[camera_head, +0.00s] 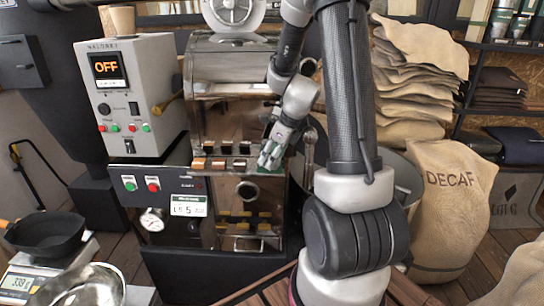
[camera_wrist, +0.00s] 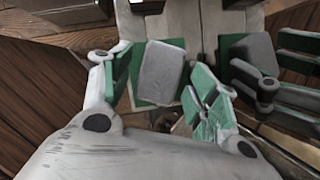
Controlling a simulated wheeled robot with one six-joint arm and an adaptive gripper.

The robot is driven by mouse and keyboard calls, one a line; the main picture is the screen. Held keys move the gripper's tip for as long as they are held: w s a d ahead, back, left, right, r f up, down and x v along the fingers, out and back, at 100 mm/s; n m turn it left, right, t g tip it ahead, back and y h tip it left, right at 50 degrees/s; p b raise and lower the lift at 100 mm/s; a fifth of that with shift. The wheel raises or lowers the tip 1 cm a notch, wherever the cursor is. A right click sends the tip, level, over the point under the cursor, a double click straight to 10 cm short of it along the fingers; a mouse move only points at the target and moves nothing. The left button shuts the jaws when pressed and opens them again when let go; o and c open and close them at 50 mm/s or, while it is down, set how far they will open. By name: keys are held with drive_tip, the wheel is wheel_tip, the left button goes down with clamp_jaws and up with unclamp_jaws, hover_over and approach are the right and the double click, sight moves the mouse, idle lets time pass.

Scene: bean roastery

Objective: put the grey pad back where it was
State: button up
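The grey pad (camera_wrist: 161,68) lies between my gripper's fingers in the wrist view, slightly turned, over a green square (camera_wrist: 145,101) whose edges show around it. My gripper (camera_wrist: 160,86) has its green-faced fingers on either side of the pad, with a narrow gap at the left; it looks open. Whether the right finger touches the pad is unclear. In the head view my gripper (camera_head: 269,158) points down at the right end of the roaster's front shelf, and the pad is hidden there.
Small copper-coloured and dark blocks (camera_head: 217,163) line the shelf. The grey control box (camera_head: 130,95) stands left. A burlap DECAF sack (camera_head: 447,205) stands right.

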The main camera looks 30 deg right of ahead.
drive_tip(key=shift+r, duration=0.1)
drive_tip(key=v, duration=1.2)
drive_tip(key=s+a+r+n+h, duration=0.1)
drive_tip(key=s+a+r+n, duration=0.1)
drive_tip(key=s+n, duration=0.4)
drive_tip(key=s+a+r+n, duration=0.3)
drive_tip(key=s+n, duration=0.4)
drive_tip(key=n, duration=0.6)
drive_tip(key=s+a+r+n+h, duration=0.1)
drive_tip(key=s+a+r+n, duration=0.1)
drive_tip(key=s+n, duration=0.4)
drive_tip(key=a+n, duration=0.1)
drive_tip(key=n, duration=0.3)
drive_tip(key=shift+s+a+r+h, duration=0.3)
drive_tip(key=shift+r, duration=0.05)
